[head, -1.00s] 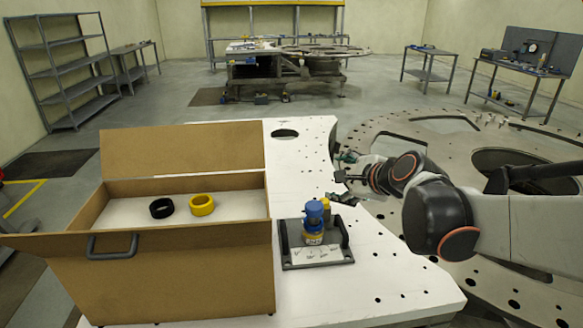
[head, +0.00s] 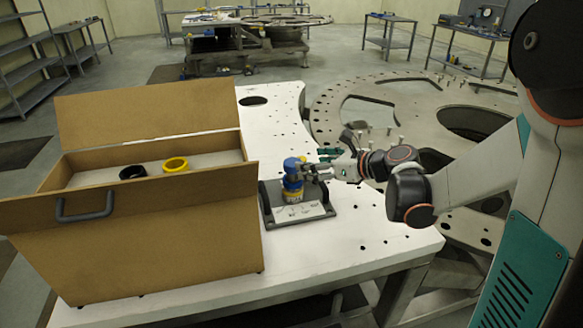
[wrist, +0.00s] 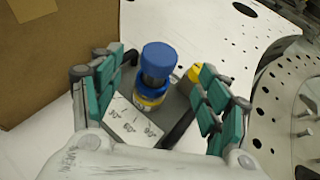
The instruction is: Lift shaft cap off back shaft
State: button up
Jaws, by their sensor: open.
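A blue cap (head: 291,164) tops an upright shaft on the dark holder plate (head: 328,209); the wrist view also shows the blue cap (wrist: 159,58), with a dark stem and a yellow and blue ring (wrist: 150,97) below it. A second, yellow-topped piece (wrist: 194,72) stands close beside it, partly covered by the right finger in the wrist view. My gripper (wrist: 165,62) is open, its green-padded fingers on either side of the blue cap in the wrist view. In the head view my gripper (head: 312,166) is just right of the blue cap. I cannot tell whether any finger touches.
A brown open box (head: 160,235) stands left of the holder, with a black ring (head: 132,172) and a yellow ring (head: 176,164) inside. The holder has raised dark handles. The white table plate (head: 375,240) is clear in front. The large grey turret plate (head: 350,85) lies behind right.

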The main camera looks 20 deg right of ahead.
aim_at(294, 162)
jog(key=b+x, duration=0.2)
jog(key=x, duration=0.7)
jog(key=shift+f, duration=0.1)
jog(key=shift+d, duration=0.1)
jog(key=c, duration=1)
